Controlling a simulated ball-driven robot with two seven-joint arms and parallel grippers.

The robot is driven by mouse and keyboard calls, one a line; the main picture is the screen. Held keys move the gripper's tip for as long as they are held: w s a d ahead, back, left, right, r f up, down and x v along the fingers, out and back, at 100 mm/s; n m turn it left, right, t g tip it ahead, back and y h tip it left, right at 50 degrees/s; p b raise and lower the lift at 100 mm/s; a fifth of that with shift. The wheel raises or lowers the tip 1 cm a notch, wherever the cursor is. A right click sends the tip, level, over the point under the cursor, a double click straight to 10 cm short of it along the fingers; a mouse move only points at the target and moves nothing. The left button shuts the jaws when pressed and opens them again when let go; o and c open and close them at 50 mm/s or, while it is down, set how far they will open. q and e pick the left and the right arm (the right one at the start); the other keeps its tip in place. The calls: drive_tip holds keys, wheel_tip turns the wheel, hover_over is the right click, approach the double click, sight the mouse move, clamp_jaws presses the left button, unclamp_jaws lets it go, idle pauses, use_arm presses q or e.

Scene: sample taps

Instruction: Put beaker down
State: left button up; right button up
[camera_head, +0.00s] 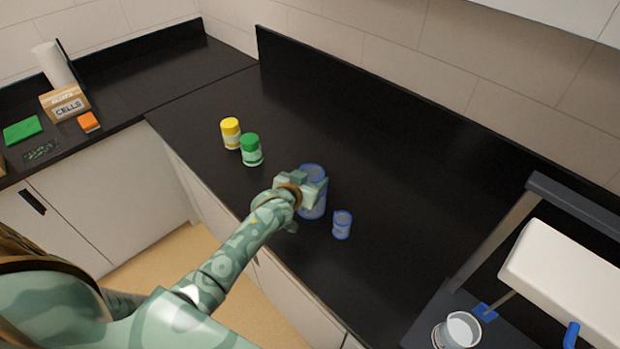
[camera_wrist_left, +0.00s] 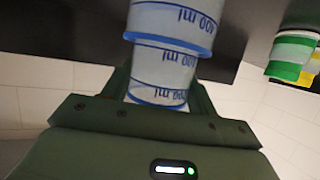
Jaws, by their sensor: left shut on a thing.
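A clear beaker with blue edges (camera_head: 314,206) is upright at the middle of the black counter. My left gripper (camera_head: 301,190) is shut around it. In the left wrist view my left gripper (camera_wrist_left: 158,88) has its fingers on either side of clear, blue-banded walls with ml marks (camera_wrist_left: 165,70), which appear upside down. More marked beaker wall (camera_wrist_left: 172,20) shows beyond a blue band; I cannot tell whether it is the same vessel. The gripper hides part of the beaker, and I cannot tell whether its base touches the counter. My right gripper is not in view.
A smaller blue-edged beaker (camera_head: 342,225) stands close to the right. A green-lidded jar (camera_head: 251,150) and a yellow-lidded jar (camera_head: 231,133) stand to the left. A white and grey apparatus (camera_head: 565,270) with a clear vessel (camera_head: 460,331) is at right. Counter behind is clear.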

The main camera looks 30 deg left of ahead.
use_arm(q)
drive_tip(key=shift+f, duration=0.6)
drive_tip(key=o, duration=1)
drive_tip(key=shift+c, duration=0.2)
drive_tip(key=shift+r, duration=0.2)
drive_tip(key=p+v, duration=0.2)
drive_tip(key=v, duration=1)
drive_tip(key=shift+r, duration=0.45)
